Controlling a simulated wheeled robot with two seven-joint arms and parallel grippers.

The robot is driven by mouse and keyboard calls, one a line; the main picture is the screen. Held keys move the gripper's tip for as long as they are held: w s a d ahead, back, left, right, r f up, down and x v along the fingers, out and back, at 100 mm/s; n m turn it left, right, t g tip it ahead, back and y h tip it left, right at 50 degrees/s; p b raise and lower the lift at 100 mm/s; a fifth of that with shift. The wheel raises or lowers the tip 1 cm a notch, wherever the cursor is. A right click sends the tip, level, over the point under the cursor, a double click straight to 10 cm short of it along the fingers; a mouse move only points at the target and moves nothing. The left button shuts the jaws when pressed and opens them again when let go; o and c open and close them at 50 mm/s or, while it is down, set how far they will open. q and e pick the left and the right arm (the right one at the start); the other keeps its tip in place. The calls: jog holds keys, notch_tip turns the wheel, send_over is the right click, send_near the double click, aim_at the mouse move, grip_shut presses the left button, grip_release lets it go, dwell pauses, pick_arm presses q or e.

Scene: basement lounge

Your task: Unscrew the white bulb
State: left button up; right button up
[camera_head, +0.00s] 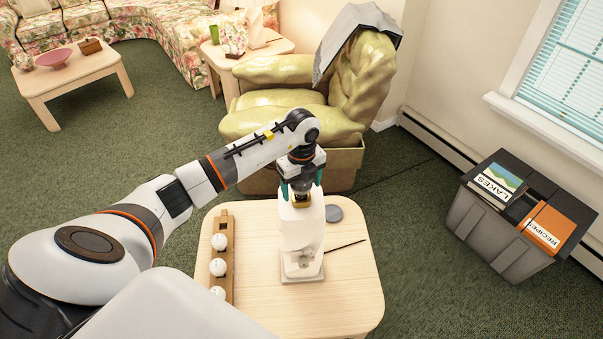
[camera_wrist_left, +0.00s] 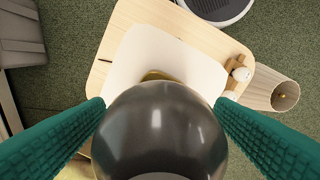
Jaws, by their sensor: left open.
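A dark grey, glossy round bulb (camera_wrist_left: 160,130) fills the lower middle of the left wrist view. In the head view its dark top shows between the fingers, above a brass-coloured socket (camera_head: 302,200) on a white lamp body (camera_head: 302,232). My left gripper (camera_head: 301,187) points down, open, with one teal finger on each side of the bulb; I cannot tell whether they touch it. White bulbs (camera_head: 218,267) sit in a wooden holder (camera_head: 230,247) left of the lamp. The bulb at the gripper looks dark, not white. My right gripper is not in view.
The small wooden table (camera_head: 355,285) carries a grey disc (camera_head: 333,213) and a thin dark stick (camera_head: 345,246). A green armchair (camera_head: 290,105) stands close behind it. A grey crate (camera_head: 500,235) with books is on the floor at right. Carpet is clear between table and crate.

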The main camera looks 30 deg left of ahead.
pick_arm(q)
jog(key=shift+f, duration=0.1)
jog(key=c, duration=0.8)
jog(key=shift+c, duration=0.9)
jog(key=n, duration=0.7)
jog(key=shift+w, duration=0.1)
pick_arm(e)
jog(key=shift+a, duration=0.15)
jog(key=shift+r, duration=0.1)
pick_arm(q)
jog(key=shift+r+p, duration=2.45)
jog(key=shift+r, duration=0.55)
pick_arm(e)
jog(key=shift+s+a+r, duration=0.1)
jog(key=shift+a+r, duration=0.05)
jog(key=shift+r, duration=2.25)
